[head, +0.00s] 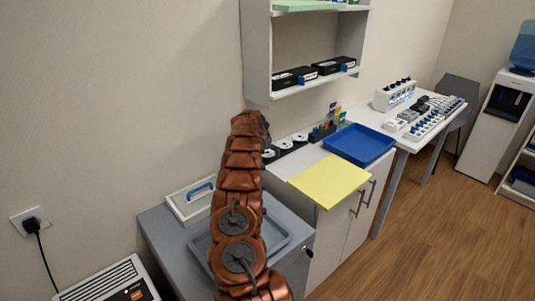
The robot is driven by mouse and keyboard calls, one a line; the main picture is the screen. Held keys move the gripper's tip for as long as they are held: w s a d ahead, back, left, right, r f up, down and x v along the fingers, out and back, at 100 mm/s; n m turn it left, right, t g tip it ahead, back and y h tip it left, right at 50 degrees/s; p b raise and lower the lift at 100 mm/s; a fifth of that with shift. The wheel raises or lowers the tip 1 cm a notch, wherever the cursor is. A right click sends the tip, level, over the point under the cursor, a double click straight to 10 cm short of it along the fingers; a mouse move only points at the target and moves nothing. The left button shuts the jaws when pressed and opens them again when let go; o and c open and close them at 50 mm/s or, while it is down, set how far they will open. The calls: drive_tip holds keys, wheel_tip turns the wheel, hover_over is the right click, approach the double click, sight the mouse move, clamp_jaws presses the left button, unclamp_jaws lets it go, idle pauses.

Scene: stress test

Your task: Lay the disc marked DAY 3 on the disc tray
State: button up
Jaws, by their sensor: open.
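Several white discs, one of them here (284,144), sit in dark holders in a row at the back of the white cabinet top, against the wall. My arm partly covers the nearest one. Their markings are too small to read, so I cannot tell which is DAY 3. A blue tray (371,157) lies on the cabinet top right of the discs and looks empty. A grey tray (286,243) lies on the lower grey cabinet, partly behind my arm. I cannot tell which is the disc tray. My copper arm rises toward the discs; its gripper cannot be made out.
A yellow mat (329,180) lies at the cabinet's front edge. A wall shelf (307,81) with black boxes hangs above the discs. A white frame with a blue handle (189,203) is left of my arm.

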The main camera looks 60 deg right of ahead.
sight(267, 153)
drive_tip(key=c, duration=0.6)
idle(0.4)
drive_tip(key=shift+r, duration=1.7)
drive_tip(key=shift+c, duration=0.2)
